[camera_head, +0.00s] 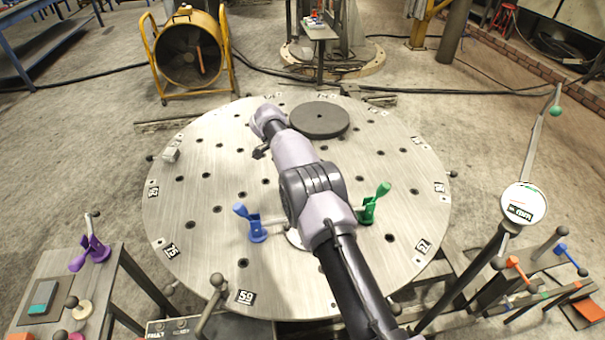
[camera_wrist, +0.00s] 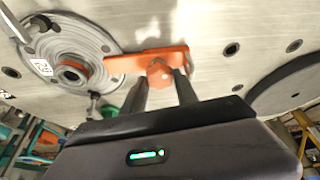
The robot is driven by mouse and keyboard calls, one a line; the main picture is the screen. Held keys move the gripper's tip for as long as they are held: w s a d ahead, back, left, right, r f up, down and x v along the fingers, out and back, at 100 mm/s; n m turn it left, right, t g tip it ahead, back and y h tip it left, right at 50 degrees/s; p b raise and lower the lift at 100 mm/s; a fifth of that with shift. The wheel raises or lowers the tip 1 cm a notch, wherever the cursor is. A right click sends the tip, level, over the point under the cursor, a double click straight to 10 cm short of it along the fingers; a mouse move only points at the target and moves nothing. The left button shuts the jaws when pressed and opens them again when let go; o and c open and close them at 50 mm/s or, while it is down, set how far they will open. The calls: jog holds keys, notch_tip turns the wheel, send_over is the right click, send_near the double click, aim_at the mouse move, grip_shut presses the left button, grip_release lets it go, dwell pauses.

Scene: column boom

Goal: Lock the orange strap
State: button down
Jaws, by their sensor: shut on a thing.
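The orange strap (camera_wrist: 128,62) is a flat bar with a faceted orange knob (camera_wrist: 160,73) on it, seen in the wrist view. Its left end reaches the rim of a round grey hub (camera_wrist: 100,45) with an orange centre. My gripper (camera_wrist: 161,80) has one dark finger on each side of the knob and is shut on it. In the head view my arm covers the middle of the round table, and I cannot make out the strap or the fingertips there.
The round metal table (camera_head: 205,265) has many holes. A blue clamp (camera_head: 257,230) and a green clamp (camera_head: 370,208) stand beside my arm. A dark disc (camera_head: 319,118) lies at the back. Side benches hold a purple clamp (camera_head: 93,250) and an orange clamp (camera_head: 517,268).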

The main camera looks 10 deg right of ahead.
jog(key=shift+s+f+m, duration=0.1)
jog(key=shift+f+m, duration=0.05)
jog(key=shift+m, duration=0.15)
dwell(0.5)
jog(key=c, duration=1)
grip_release()
jog(key=shift+o, duration=0.2)
